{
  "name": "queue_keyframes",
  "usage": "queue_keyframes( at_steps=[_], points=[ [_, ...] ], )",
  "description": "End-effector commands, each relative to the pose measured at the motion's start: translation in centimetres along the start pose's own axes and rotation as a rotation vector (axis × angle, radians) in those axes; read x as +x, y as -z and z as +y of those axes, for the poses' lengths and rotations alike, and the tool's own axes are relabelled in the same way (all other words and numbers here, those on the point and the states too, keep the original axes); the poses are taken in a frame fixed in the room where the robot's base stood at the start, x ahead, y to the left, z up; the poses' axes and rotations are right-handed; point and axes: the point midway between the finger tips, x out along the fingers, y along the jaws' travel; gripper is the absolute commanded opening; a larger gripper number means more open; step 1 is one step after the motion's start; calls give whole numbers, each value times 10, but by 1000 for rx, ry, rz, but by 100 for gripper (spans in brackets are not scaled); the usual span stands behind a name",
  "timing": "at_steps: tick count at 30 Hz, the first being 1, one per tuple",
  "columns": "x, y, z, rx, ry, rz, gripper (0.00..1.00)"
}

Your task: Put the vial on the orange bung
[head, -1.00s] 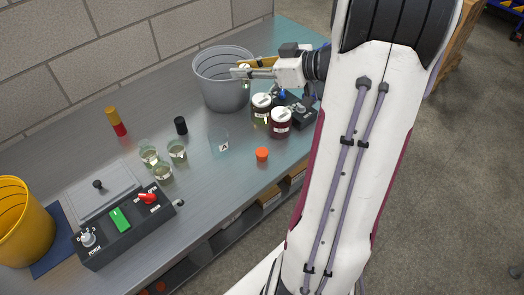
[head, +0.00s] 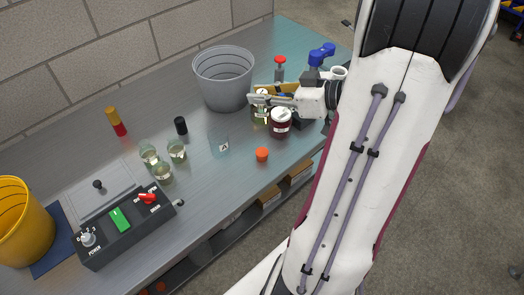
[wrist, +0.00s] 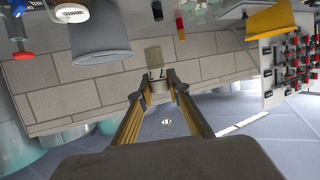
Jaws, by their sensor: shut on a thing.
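The orange bung (head: 262,154) stands on the steel bench near its front edge, with nothing on top of it. In the head view the vial is too small and too covered by the fingers to make out clearly.
A dark red jar (head: 281,124) with a white lid stands below my gripper. A grey bucket (head: 222,84) is behind. A clear square container (head: 219,146), a black cylinder (head: 180,125) and several glasses (head: 162,173) stand left of the bung. A control box (head: 126,222) is further left.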

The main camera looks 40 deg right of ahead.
Motion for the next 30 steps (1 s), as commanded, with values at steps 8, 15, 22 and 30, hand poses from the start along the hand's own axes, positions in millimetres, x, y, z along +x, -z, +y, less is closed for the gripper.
queue_keyframes(
  at_steps=[8, 15, 22, 30],
  points=[
    [13, -35, 0, 7, 2, 0, 0],
    [20, -56, 0, 2, 0, 0, 0],
    [22, -60, 0, 0, -1, 0, 0],
    [22, -60, 0, 1, -1, 0, 0]
  ],
)
